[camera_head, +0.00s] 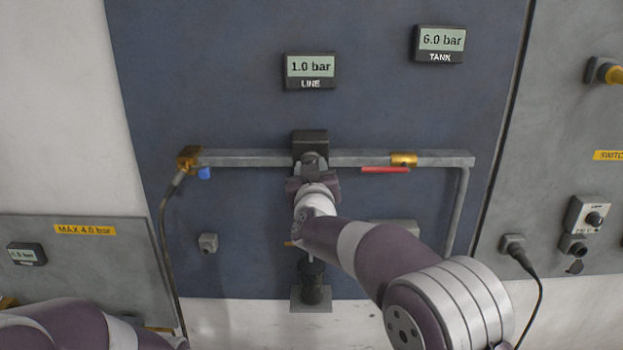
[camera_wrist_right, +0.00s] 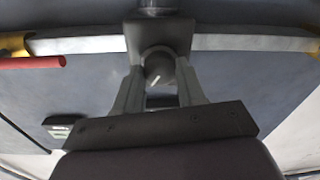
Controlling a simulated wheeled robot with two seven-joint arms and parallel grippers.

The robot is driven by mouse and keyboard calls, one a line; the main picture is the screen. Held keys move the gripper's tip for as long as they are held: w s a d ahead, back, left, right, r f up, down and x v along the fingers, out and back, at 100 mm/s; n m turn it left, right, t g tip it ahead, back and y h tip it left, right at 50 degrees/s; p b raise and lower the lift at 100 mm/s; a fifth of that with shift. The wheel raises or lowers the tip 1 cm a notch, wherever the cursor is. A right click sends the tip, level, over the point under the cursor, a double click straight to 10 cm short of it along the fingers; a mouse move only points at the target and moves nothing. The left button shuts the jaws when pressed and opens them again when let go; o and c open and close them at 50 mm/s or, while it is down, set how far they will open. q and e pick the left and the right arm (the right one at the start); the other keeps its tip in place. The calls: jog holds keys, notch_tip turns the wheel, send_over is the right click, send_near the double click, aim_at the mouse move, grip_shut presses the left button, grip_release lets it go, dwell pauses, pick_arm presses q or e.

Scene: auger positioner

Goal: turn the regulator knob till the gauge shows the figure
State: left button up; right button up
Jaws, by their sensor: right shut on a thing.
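The regulator (camera_head: 309,138) is a dark block in the middle of the horizontal pipe on the blue panel. Its round grey knob (camera_wrist_right: 159,66), with a white mark, sits between the fingers of my right gripper (camera_wrist_right: 160,75) in the right wrist view. The right gripper (camera_head: 311,172) is shut on the knob and hides most of it in the head view. The LINE gauge (camera_head: 310,70) above reads 1.0 bar. The TANK gauge (camera_head: 439,43) at upper right reads 6.0 bar. My left arm shows at lower left; its gripper is out of view.
A red lever (camera_head: 386,170) hangs by a brass valve (camera_head: 404,159) on the right of the pipe. A brass fitting with a blue knob (camera_head: 204,173) and a hose are at its left. A yellow label (camera_head: 85,230) reads MAX 4.0 bar. A switch panel stands at right.

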jog(key=shift+r+m+h+b, duration=0.1)
jog(key=shift+m+h+b, duration=0.2)
jog(key=shift+m+b, duration=3)
jog(key=shift+r+m+h+b, duration=0.1)
jog(key=shift+m+h+b, duration=0.3)
jog(key=shift+m, duration=5.7)
jog(key=o, duration=0.8)
jog(key=shift+o, duration=1.3)
jog(key=shift+f, duration=0.2)
